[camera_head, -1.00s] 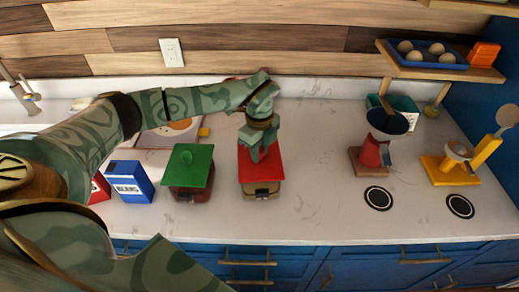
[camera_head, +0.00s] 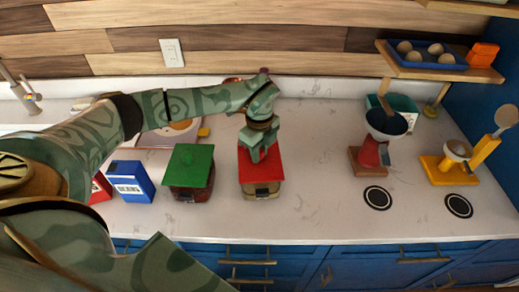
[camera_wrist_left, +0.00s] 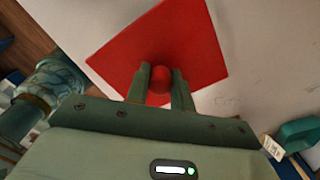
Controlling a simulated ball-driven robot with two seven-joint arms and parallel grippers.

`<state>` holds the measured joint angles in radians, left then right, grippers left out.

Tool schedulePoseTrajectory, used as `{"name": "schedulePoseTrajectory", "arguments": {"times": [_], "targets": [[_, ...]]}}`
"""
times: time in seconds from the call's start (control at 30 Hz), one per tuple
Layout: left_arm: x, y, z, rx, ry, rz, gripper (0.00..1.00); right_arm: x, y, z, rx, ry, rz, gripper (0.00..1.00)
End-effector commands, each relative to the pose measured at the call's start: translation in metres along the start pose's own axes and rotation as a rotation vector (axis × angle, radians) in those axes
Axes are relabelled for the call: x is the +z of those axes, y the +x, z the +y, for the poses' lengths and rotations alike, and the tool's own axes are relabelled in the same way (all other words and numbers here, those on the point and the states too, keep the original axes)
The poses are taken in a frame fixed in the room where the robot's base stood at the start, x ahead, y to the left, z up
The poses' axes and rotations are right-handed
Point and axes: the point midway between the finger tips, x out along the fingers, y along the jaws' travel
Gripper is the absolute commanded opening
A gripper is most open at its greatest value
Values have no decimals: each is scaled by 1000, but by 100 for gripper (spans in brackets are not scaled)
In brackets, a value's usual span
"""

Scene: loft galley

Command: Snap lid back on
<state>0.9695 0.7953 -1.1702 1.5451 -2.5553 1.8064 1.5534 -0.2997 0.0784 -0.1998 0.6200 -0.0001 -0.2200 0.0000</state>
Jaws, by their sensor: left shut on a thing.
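A red square lid (camera_head: 262,168) with a round red knob lies over a tan box (camera_head: 262,191) in the middle of the counter. My left gripper (camera_head: 258,152) is shut on the knob from above; in the left wrist view the two fingers (camera_wrist_left: 160,85) sit on either side of the knob, over the red lid (camera_wrist_left: 195,45). Whether the lid is seated on the box or just above it cannot be told. A dark red box (camera_head: 188,194) with a green lid (camera_head: 188,165) stands just left. My right gripper is not in view.
A blue box (camera_head: 131,182) and a red box (camera_head: 99,190) stand at the left. A red grinder (camera_head: 371,152) and a yellow stand (camera_head: 452,172) are at the right, behind two black discs (camera_head: 377,197). The counter between the red lid and grinder is clear.

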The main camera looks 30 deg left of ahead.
Motion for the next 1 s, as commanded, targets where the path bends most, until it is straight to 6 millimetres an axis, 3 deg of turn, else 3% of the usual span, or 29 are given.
{"name": "schedulePoseTrajectory", "arguments": {"times": [0.87,0.9,1.0], "targets": [[0,1,0,-1,1,0,1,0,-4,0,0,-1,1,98],[0,1,0,-1,1,0,26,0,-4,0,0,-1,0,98],[0,1,0,-1,1,0,49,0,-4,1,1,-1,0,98]]}}
